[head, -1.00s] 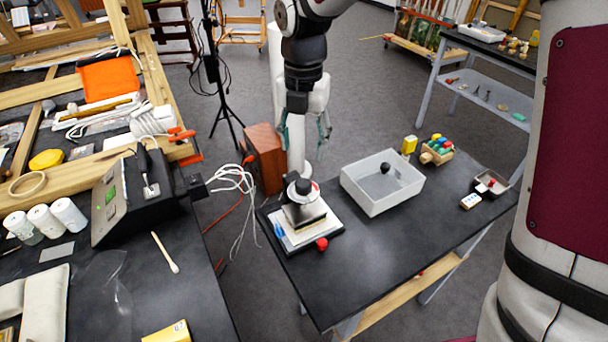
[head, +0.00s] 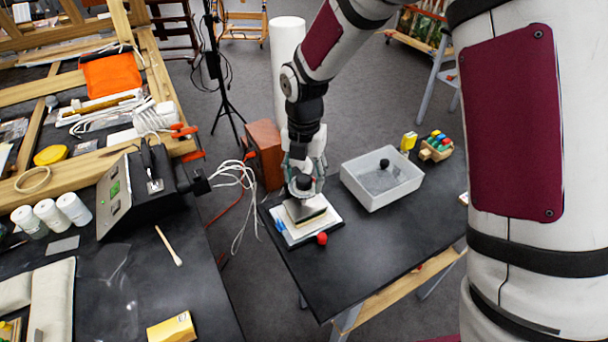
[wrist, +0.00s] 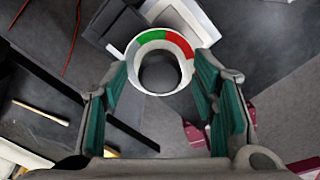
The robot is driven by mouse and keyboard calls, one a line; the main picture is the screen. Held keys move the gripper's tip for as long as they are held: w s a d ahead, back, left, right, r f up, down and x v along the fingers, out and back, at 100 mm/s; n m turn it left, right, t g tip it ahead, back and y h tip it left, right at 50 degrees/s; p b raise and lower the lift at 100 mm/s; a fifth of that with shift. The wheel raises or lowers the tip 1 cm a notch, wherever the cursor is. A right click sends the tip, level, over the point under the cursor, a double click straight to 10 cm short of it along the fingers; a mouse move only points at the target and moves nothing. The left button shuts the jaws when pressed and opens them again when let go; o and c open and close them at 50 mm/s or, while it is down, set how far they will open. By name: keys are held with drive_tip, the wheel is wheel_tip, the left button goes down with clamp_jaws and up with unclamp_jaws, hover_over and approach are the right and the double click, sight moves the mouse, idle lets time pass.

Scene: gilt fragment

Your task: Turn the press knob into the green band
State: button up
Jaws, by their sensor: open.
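A white dial ring around the knob has a grey part, a green band (wrist: 151,36) and a red band (wrist: 179,45). A small white tab (wrist: 115,50) sticks out at the ring's left, by the grey part. My gripper (wrist: 160,75) is open, its teal-padded fingers on either side of the knob and dial. In the head view my gripper (head: 304,172) is low over the press.
A red ball-like part (head: 322,238) sits at the board's front edge. A white bin (head: 395,190) with a black ball, a yellow box and coloured pieces stand to the right. A wooden box (head: 265,150) and white cables are behind left. The table's front is clear.

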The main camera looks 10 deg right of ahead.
drive_tip(key=c, duration=1.2)
drive_tip(key=shift+o, duration=0.2)
